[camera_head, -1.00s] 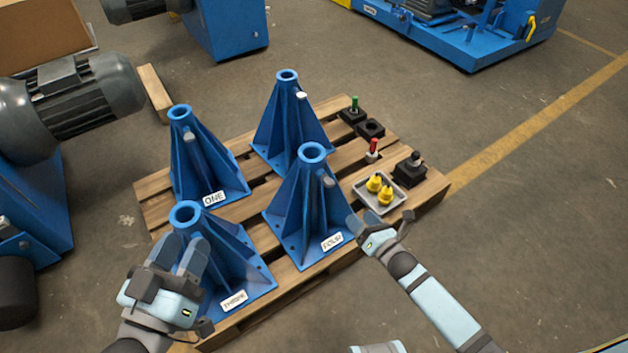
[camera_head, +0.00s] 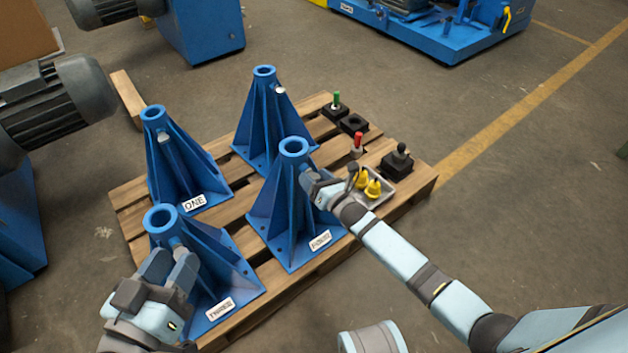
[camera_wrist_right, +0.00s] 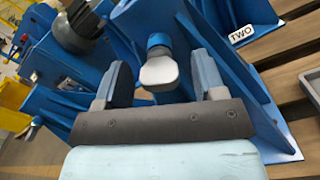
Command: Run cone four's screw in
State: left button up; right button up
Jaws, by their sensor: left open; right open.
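Cone four (camera_head: 285,215), a blue ribbed cone with a FOUR label (camera_head: 320,241), stands upright on the pallet. My right gripper (camera_head: 311,182) is at its upper right side and hides its screw in the head view. In the right wrist view, the screw's pale grey head (camera_wrist_right: 160,74) with a blue collar (camera_wrist_right: 158,41) behind it sits between my open fingers, with gaps on both sides. My left gripper (camera_head: 170,264) is open beside cone three (camera_head: 215,262), over its lower left side. I cannot tell whether it touches that cone's screw.
Cone one (camera_head: 180,165) and cone two (camera_head: 262,120) stand behind on the wooden pallet (camera_head: 128,222). A grey tray (camera_head: 383,197) with yellow parts lies right of cone four. Red (camera_head: 357,142), green (camera_head: 336,101) and black (camera_head: 397,160) knobbed things stand behind the tray.

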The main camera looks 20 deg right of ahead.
jog(key=shift+w+a, duration=0.1)
jog(key=shift+w, duration=0.2)
jog(key=c, duration=0.9)
jog(key=shift+c, duration=0.2)
